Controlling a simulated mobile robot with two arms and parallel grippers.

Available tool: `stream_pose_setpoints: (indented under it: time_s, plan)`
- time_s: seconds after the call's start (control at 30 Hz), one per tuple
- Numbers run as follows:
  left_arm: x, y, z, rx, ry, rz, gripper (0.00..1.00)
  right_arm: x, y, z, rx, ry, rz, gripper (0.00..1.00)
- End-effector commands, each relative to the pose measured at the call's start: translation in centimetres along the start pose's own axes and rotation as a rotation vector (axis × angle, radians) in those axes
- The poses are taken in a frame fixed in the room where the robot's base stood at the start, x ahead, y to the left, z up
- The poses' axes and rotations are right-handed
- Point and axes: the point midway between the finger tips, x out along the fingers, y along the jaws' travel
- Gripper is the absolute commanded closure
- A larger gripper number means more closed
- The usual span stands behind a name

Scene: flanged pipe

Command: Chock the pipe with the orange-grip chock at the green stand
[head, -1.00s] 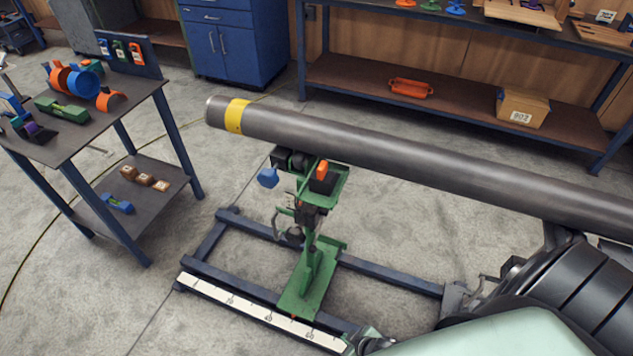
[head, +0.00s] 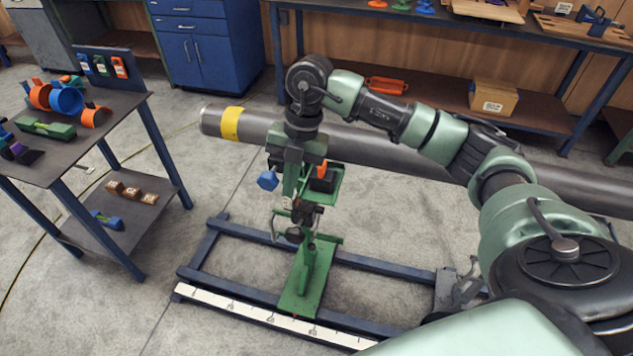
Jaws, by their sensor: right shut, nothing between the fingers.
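The steel pipe (head: 385,150) with a yellow band lies across the view above the green stand (head: 308,275). The orange-grip chock (head: 322,181), a dark block with an orange handle, sits on the stand's green top plate, beside the pipe on its near side. My right gripper (head: 291,192) points down over the stand's head, just left of the chock, shut and empty. I cannot tell whether it touches the stand. It and its wrist hide part of the pipe and the stand's head. My left gripper is not in view.
A blue knob (head: 267,181) sticks out at the stand's left. The stand stands within a blue floor frame (head: 365,264) with a white scale strip (head: 250,312). A cart (head: 105,130) with coloured parts is at the left. A shelf bench (head: 440,115) runs behind the pipe.

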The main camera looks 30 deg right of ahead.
Motion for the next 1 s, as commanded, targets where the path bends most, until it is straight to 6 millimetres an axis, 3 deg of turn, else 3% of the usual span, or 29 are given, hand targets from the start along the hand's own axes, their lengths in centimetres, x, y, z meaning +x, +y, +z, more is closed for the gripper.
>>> stream_pose_setpoints:
  time_s: [0.03,0.1,0.23,0.37,0.77,1.0]
  plan:
    - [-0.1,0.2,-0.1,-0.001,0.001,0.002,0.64,-1.8,-1.5,1.3,0.030,-0.082,-0.062,1.00]
    - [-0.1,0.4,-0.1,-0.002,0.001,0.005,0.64,-3.4,-3.1,2.5,0.075,-0.162,-0.125,1.00]
    - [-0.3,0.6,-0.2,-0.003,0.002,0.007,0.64,-4.4,-4.4,3.4,0.114,-0.221,-0.172,1.00]
    - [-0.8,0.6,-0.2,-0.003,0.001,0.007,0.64,-3.1,-4.7,3.6,0.116,-0.219,-0.176,1.00]
    - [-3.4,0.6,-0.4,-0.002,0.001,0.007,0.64,4.8,-6.1,5.2,0.113,-0.215,-0.173,1.00]
    - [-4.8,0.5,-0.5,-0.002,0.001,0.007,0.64,4.2,-6.3,8.4,0.114,-0.217,-0.169,1.00]
